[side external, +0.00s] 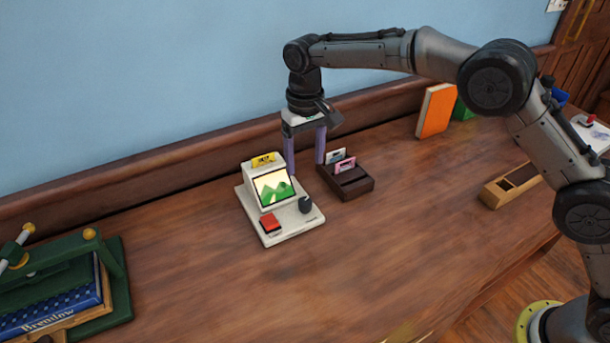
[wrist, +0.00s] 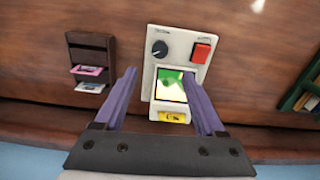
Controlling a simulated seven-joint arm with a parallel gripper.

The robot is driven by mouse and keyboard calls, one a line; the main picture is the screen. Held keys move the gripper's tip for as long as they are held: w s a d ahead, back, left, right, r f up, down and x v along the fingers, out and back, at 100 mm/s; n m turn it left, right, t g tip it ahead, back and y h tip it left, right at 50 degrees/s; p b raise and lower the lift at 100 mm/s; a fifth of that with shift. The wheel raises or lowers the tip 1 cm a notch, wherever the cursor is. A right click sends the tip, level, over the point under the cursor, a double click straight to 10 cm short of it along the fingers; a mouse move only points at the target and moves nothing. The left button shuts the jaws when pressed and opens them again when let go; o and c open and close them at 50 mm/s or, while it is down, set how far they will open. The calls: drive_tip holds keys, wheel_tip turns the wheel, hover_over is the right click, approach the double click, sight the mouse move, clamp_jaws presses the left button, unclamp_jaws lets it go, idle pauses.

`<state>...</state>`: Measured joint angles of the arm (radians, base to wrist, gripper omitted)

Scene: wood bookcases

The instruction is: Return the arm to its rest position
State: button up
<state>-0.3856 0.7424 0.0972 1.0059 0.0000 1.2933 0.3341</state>
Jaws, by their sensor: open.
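My gripper (side external: 305,150) hangs pointing down from my arm, its two purple fingers apart with nothing between them. In the side external view it is behind and above the gap between a white game console and a dark card holder. In the wrist view my gripper (wrist: 160,102) shows its open fingers, with the right one overlapping the console's edge. The console (side external: 282,222) has a lit green screen, a red button, a dark knob and a yellow cartridge (side external: 263,160) upright in its top. The console also shows in the wrist view (wrist: 180,52).
The dark wooden holder (side external: 352,187) carries a pink and a white card. A green press with a blue book (side external: 50,312) stands at the left. An orange book (side external: 436,110) and a wooden box (side external: 510,184) are at the right. The front middle of the table is clear.

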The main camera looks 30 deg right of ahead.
drive_tip(key=shift+r, duration=0.85)
drive_tip(key=s+d+r+m+t, duration=0.1)
drive_tip(key=d+r, duration=0.3)
drive_tip(key=r, duration=0.3)
drive_tip(key=s+d+r+t, duration=0.1)
drive_tip(key=s+d+r, duration=0.15)
drive_tip(key=r, duration=0.45)
drive_tip(key=s+d+r+m+t, duration=0.1)
drive_tip(key=s+d+r+t, duration=0.1)
drive_tip(key=s+d+r, duration=0.7)
drive_tip(key=s+d+f+t, duration=0.1)
drive_tip(key=s+d, duration=0.1)
drive_tip(key=s, duration=0.5)
drive_tip(key=s+d+f, duration=0.2)
drive_tip(key=s, duration=0.5)
drive_tip(key=s+d+f+n, duration=0.1)
drive_tip(key=s+d+f, duration=0.1)
drive_tip(key=s+f, duration=0.8)
drive_tip(key=shift+f+t, duration=0.3)
drive_tip(key=shift+f, duration=0.3)
